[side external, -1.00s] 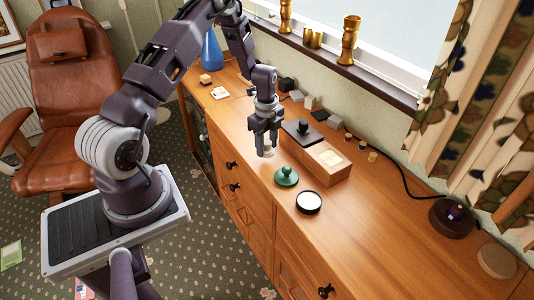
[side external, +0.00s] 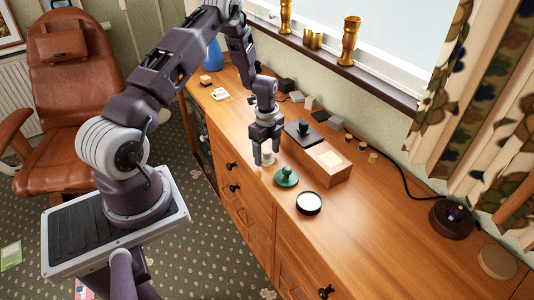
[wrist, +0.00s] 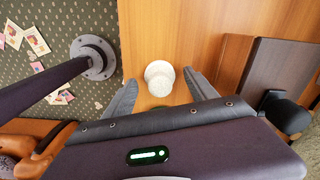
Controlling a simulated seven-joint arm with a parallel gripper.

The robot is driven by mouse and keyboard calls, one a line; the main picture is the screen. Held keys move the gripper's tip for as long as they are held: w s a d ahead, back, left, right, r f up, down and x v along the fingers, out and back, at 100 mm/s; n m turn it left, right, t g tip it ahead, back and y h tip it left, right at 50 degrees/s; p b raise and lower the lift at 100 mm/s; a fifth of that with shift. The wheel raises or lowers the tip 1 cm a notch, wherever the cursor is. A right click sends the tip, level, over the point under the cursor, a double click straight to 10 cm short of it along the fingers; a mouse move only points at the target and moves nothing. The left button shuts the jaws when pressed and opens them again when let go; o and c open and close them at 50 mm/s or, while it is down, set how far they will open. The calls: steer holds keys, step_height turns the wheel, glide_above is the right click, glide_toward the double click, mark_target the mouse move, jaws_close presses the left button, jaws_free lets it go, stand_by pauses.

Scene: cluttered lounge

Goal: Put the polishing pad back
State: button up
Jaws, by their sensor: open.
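A small whitish round piece (wrist: 159,75), which looks like the polishing pad, stands on the wooden cabinet top near its front edge. In the side view the pad (side external: 268,159) is partly hidden by my fingers. My gripper (side external: 266,154) is open, pointing down, with a finger on either side of the pad. In the wrist view the open fingers of my gripper (wrist: 160,82) flank it, with gaps visible. I cannot tell any contact.
A green knobbed piece (side external: 287,178) stands close to my gripper, with a black-rimmed white disc (side external: 309,203) beyond. A wooden box (side external: 322,172) with a dark section and knob lies to the right. Small blocks (side external: 311,103) line the back.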

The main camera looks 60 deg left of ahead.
mark_target(267, 151)
steer(key=s+d+r+n+t, duration=0.15)
steer(key=d+r, duration=0.35)
steer(key=r, duration=0.9)
steer(key=s+d+r+n, duration=0.2)
steer(key=d+r+n, duration=0.15)
steer(key=r, duration=0.95)
steer(key=s+d+r+n+t, duration=0.1)
steer(key=s+d+r+n, duration=0.2)
steer(key=s, duration=0.3)
steer(key=s+d+r+n+t, duration=0.1)
steer(key=s+d+r+n, duration=0.2)
steer(key=s+d, duration=0.2)
steer(key=s+d+r+n+t, duration=0.2)
steer(key=s+d+r+n, duration=0.1)
steer(key=s, duration=0.6)
steer(key=shift+s+d+r+n, duration=0.15)
steer(key=shift+s+d+n, duration=0.2)
steer(key=shift+d, duration=0.5)
